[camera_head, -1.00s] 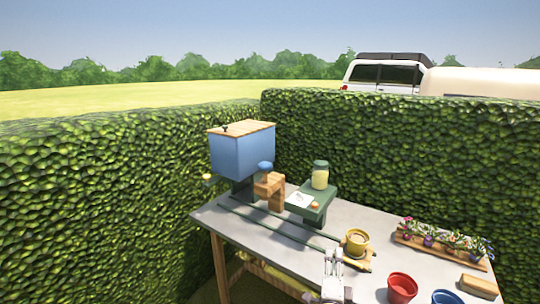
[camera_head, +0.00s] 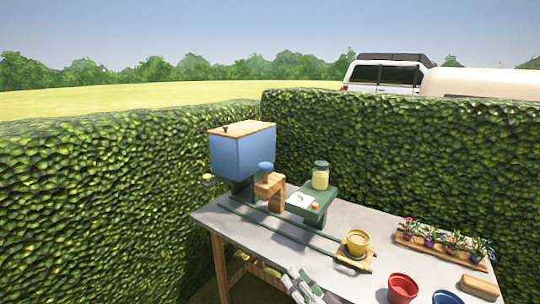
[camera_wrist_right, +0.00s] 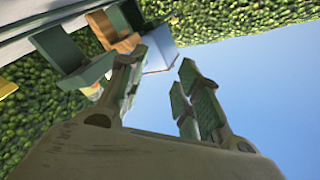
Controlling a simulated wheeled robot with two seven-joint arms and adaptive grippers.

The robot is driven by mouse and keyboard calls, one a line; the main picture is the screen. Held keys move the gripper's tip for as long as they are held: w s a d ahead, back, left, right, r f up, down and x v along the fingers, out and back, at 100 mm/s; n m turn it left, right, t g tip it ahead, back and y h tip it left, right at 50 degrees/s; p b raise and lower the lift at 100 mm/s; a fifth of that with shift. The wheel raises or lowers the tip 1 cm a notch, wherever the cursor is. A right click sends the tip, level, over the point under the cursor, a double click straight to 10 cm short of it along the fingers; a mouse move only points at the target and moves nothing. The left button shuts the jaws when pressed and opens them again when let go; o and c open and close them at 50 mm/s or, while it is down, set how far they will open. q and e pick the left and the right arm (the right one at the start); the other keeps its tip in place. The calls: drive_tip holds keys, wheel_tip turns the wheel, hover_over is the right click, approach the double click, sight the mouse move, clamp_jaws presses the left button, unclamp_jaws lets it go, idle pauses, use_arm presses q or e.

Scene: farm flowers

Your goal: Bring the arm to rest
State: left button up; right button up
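My right gripper (camera_head: 304,284) is at the bottom of the head view, near the front edge of the grey table (camera_head: 345,212). In the right wrist view its two fingers (camera_wrist_right: 158,100) stand apart with nothing between them. That view points at sky and hedge, with the blue box (camera_wrist_right: 160,47) beyond the fingers. The yellow pot (camera_head: 357,242) stands upright on a small wooden carrier, to the right of the gripper and apart from it. My left gripper shows in neither view.
A blue box (camera_head: 243,152) with a wooden lid stands at the back left. A green shelf (camera_head: 312,204) bears a jar (camera_head: 320,176). A red pot (camera_head: 402,288), a blue pot (camera_head: 446,298), a wooden block (camera_head: 479,287) and a flower tray (camera_head: 428,245) occupy the right side.

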drive_tip(key=s+d+f+n+g+h, duration=0.25)
drive_tip(key=s+f+n+g, duration=0.25)
drive_tip(key=s+f+g, duration=0.4)
drive_tip(key=s+d+f+g+h, duration=0.3)
drive_tip(key=s+d+f+h, duration=0.35)
drive_tip(key=s+d, duration=0.5)
wheel_tip(320, 180, down, 33)
drive_tip(key=d+g, duration=0.2)
drive_tip(key=d, duration=0.1)
drive_tip(key=s+d+f, duration=0.3)
drive_tip(key=s+f, duration=0.7)
drive_tip(key=s, duration=0.1)
drive_tip(key=s+d+f, duration=0.4)
drive_tip(key=s+f, duration=0.5)
drive_tip(key=s, duration=0.2)
drive_tip(key=shift+d+f+g, duration=0.2)
drive_tip(key=shift+f+g, duration=0.2)
